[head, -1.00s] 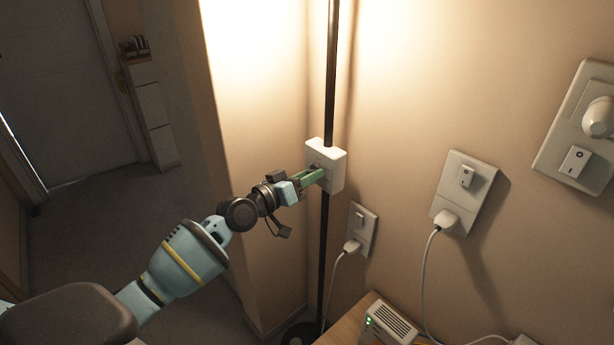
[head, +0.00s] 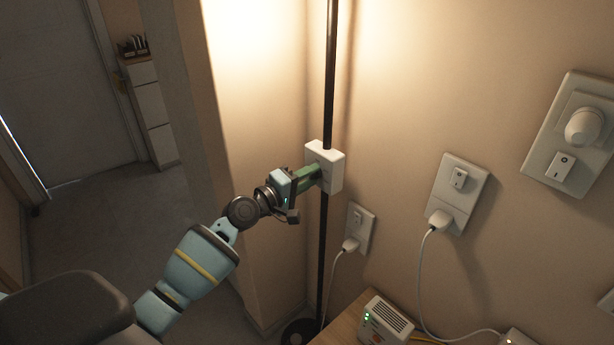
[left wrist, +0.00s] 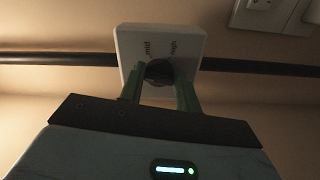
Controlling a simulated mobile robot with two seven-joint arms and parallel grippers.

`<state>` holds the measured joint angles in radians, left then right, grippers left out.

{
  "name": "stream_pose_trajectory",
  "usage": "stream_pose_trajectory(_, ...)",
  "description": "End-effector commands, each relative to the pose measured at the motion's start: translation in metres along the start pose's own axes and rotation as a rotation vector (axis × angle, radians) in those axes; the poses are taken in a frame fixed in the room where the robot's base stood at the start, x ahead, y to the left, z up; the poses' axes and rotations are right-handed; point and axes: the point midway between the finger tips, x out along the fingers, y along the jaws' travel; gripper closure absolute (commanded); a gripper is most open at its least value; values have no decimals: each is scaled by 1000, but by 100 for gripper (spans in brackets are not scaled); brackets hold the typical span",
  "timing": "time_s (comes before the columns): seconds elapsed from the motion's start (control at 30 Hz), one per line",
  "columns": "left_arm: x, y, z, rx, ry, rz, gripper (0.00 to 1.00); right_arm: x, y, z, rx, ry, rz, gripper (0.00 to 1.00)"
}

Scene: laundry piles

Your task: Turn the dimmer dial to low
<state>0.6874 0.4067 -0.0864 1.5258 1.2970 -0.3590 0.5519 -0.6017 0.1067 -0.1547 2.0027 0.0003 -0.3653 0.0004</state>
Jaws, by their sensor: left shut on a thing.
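The dimmer is a white box (head: 336,160) on the black lamp pole (head: 330,75) near the wall corner. Its dark round dial (left wrist: 158,72) shows in the left wrist view, with "mid" and "high" printed on the box face. My left gripper (head: 318,174) reaches the box from the left, its green fingers shut on the dial, one on each side. In the left wrist view the fingers (left wrist: 158,88) flank the dial. The dial's pointer and any "low" label are hidden or too dark to read. My right gripper is not in view.
A wall plate with a round white knob (head: 583,128) and switch is at right. Two socket plates (head: 458,192) (head: 358,230) hold plugs with hanging cables. A white router (head: 387,320) sits on a wooden surface below. Open floor lies left.

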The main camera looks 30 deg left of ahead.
Motion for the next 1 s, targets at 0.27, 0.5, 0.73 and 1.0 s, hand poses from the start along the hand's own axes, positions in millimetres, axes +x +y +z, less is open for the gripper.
stream_pose_trajectory(0.27, 0, 1, 0, -140, -1, -1, 90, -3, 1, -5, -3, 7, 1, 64)
stream_pose_trajectory(0.5, 0, 1, 0, -190, -1, -1, 90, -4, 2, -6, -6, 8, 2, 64)
stream_pose_trajectory(0.73, 0, 0, 0, -200, -1, -1, 90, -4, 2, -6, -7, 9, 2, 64)
stream_pose_trajectory(1.0, 0, 0, 0, -199, -1, -1, 59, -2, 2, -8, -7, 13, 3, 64)
